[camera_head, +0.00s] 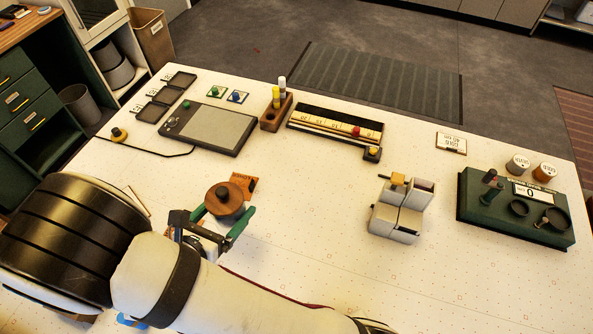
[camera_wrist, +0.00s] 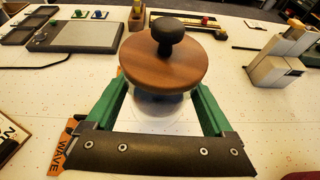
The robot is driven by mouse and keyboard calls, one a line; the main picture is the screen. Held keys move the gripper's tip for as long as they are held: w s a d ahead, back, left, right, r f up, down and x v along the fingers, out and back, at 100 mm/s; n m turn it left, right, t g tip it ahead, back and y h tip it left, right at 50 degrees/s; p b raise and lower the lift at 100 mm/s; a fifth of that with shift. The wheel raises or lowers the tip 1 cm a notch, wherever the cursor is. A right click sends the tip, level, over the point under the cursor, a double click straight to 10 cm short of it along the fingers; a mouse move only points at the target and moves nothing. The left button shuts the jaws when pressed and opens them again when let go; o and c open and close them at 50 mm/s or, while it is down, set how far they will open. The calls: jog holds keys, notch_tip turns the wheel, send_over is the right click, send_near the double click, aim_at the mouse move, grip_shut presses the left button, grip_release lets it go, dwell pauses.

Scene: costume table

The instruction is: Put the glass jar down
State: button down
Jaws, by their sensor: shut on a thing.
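The glass jar (camera_head: 223,211) has a round wooden lid (camera_head: 224,197) with a dark knob. My gripper (camera_head: 222,209) is shut on it, with one green finger on each side below the lid. In the wrist view the clear glass body of the jar (camera_wrist: 160,106) shows between the green fingers, mostly hidden under the lid. The jar looks upright. I cannot tell whether its base touches the white table (camera_head: 310,250) or hangs just above it.
An orange card (camera_head: 243,184) lies right beside the jar. A grey drawing tablet (camera_head: 210,127) and a wooden holder with tubes (camera_head: 275,112) stand behind. A grey block device (camera_head: 401,212) and a green scale (camera_head: 515,210) stand to the right. Table between jar and grey device is clear.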

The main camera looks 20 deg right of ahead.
jog(key=w+d+m+g+h, duration=0.2)
jog(key=d+m+g, duration=0.1)
jog(key=d, duration=1.3)
jog(key=w+d+m+g+h, duration=0.1)
jog(key=w+d+m+g, duration=0.15)
jog(key=d, duration=1.45)
jog(key=w+a+f, duration=0.4)
jog(key=w, duration=0.1)
jog(key=w+a+f, duration=0.1)
jog(key=w+a, duration=0.1)
jog(key=w, duration=0.1)
jog(key=shift+a+f, duration=0.3)
jog(key=shift+f, duration=2.1)
jog(key=shift+f, duration=0.1)
grip_release()
